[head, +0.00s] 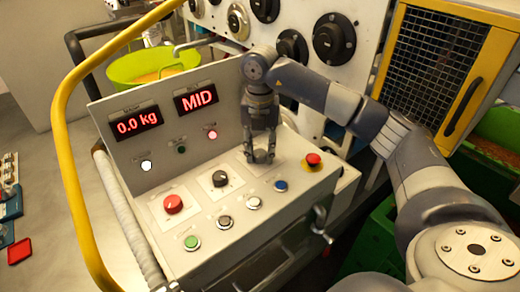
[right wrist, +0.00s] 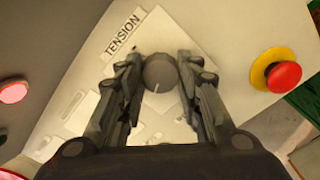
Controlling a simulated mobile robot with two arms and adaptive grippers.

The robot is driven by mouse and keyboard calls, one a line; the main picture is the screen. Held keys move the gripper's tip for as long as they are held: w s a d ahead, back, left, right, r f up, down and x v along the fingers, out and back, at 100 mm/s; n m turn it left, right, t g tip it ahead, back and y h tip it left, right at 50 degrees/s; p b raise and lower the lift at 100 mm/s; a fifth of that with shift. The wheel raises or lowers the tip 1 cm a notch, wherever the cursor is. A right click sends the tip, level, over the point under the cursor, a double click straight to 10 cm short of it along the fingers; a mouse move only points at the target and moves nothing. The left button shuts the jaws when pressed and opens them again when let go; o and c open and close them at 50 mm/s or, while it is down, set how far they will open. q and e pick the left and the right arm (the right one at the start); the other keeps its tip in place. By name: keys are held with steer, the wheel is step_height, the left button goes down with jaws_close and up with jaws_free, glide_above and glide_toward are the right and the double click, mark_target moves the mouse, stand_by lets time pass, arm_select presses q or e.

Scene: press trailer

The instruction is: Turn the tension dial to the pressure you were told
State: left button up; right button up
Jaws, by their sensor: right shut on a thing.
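The tension dial (right wrist: 161,72) is a dark grey round knob on a pale plate beside the printed word TENSION, seen in the right wrist view. Its white pointer line points down toward my palm in that view. My right gripper (head: 260,158) points down at the console, its two fingers shut on the dial from both sides; the right wrist view shows the fingertips (right wrist: 160,66) around it. In the head view the fingers mostly hide the dial. A red display (head: 195,100) on the upright panel reads MID. My left gripper is not in view.
On the console (head: 238,250), a red emergency knob (head: 313,159) stands right of my gripper. A black selector knob (head: 220,179), a red button (head: 173,204) and several small buttons lie to the left. Another display (head: 136,122) reads 0.0 kg. A yellow rail (head: 62,150) curves along the left.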

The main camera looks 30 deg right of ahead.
mark_target(260, 153)
steer(key=shift+r, duration=0.1)
stand_by(0.3)
steer(key=o, duration=1.1)
step_height(260, 153, up, 12)
steer(key=shift+f, duration=0.1)
